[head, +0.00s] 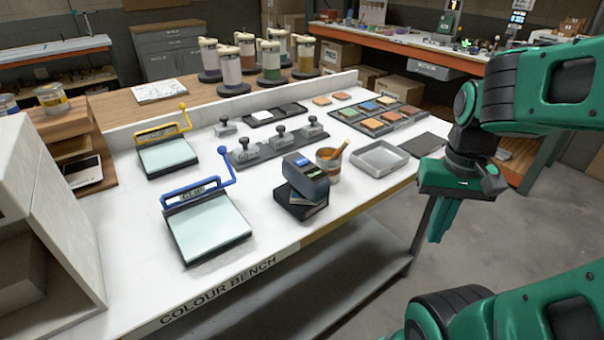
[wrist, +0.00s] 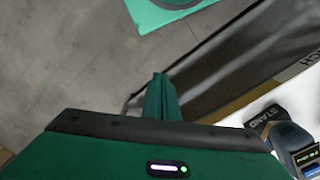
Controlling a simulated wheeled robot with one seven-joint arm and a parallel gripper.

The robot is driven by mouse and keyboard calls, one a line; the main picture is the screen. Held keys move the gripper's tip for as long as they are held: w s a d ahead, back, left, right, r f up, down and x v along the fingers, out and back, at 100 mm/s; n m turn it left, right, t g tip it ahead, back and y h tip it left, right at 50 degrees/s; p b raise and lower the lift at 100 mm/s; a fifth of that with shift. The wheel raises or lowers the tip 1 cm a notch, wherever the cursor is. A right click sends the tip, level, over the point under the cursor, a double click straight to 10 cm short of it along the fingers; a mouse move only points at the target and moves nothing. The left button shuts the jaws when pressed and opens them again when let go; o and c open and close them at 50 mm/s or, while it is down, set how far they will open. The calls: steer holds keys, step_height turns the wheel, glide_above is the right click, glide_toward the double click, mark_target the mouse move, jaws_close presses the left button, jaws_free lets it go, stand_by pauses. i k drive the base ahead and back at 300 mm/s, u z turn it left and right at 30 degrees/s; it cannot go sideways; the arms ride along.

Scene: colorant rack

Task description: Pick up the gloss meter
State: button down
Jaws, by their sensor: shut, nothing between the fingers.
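The gloss meter (head: 305,177) looks like a dark grey block with a blue-lit display on its sloped top. It sits on a small black stand (head: 300,207) near the front edge of the white bench. In the wrist view the gloss meter (wrist: 291,140) shows at the lower right, partly cut off, beside the stand's lettered top (wrist: 262,119). My green gripper (head: 439,222) is shut and empty, pointing down past the bench's right front edge, to the right of the gloss meter and apart from it. Its closed fingers also show in the wrist view (wrist: 160,84).
A cup with a wooden-handled tool (head: 328,165) stands just behind the gloss meter. A grey tray (head: 379,157) lies to its right. Weights (head: 280,143) stand behind. The floor beyond the bench (head: 230,277) is open.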

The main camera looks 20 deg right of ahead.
mark_target(310, 181)
steer(key=z, duration=0.6)
steer(key=k, duration=0.55)
steer(key=z, duration=0.05)
